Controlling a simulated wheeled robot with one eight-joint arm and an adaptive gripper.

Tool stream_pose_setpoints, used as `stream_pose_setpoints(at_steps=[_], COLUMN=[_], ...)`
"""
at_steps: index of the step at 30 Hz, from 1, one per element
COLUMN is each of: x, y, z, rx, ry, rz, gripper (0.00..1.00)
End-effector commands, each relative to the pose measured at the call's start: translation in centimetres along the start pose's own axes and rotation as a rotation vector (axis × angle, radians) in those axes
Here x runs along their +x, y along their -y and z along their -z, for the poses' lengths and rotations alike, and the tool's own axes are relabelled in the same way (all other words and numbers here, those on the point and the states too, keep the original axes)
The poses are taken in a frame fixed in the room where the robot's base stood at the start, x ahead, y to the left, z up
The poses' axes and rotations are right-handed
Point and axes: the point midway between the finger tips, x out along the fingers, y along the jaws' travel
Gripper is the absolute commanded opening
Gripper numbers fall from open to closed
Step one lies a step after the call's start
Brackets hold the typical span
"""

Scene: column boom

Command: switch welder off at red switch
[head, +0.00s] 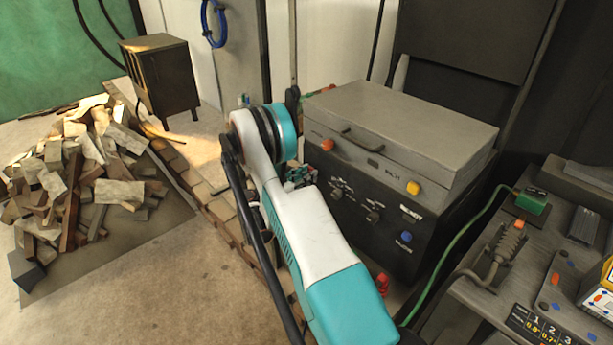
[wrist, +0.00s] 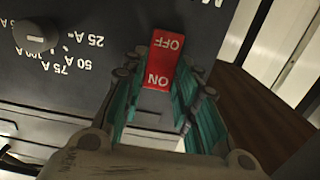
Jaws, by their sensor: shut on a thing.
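The welder (head: 410,135) is a grey and black box with knobs on its dark front panel, which also shows in the wrist view (wrist: 60,80). In the wrist view its red switch (wrist: 166,62) bears the words OFF and ON, upside down in the picture, with OFF at the upper end. My gripper (wrist: 167,78) has its two teal fingers on either side of the switch, shut on it. In the head view my gripper (head: 300,175) is at the panel's left end, partly covered by my arm; the switch is hidden there. The switch's tilt is unclear.
A workbench (head: 470,300) with tools and a green cable (head: 440,262) stands on the right. A pile of wood blocks (head: 85,170) and a small dark cabinet (head: 160,75) are on the left. The floor in front of the pile is clear.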

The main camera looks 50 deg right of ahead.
Motion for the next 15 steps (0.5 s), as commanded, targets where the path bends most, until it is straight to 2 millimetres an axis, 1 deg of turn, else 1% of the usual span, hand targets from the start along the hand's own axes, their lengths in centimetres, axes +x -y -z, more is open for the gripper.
stream_pose_setpoints(at_steps=[4,12,13,14,15], x=[-0.02,-0.03,-0.03,-0.03,-0.03], y=[0.01,0.02,0.01,0.02,0.02], z=[-0.09,-0.08,-0.08,-0.08,-0.08], rx=[0.000,0.000,0.000,0.000,0.000], ry=[-0.032,-0.034,-0.034,-0.034,-0.034], rz=[0.000,0.001,0.001,0.001,0.001], gripper=[0.04,0.04,0.30,0.37,0.46])
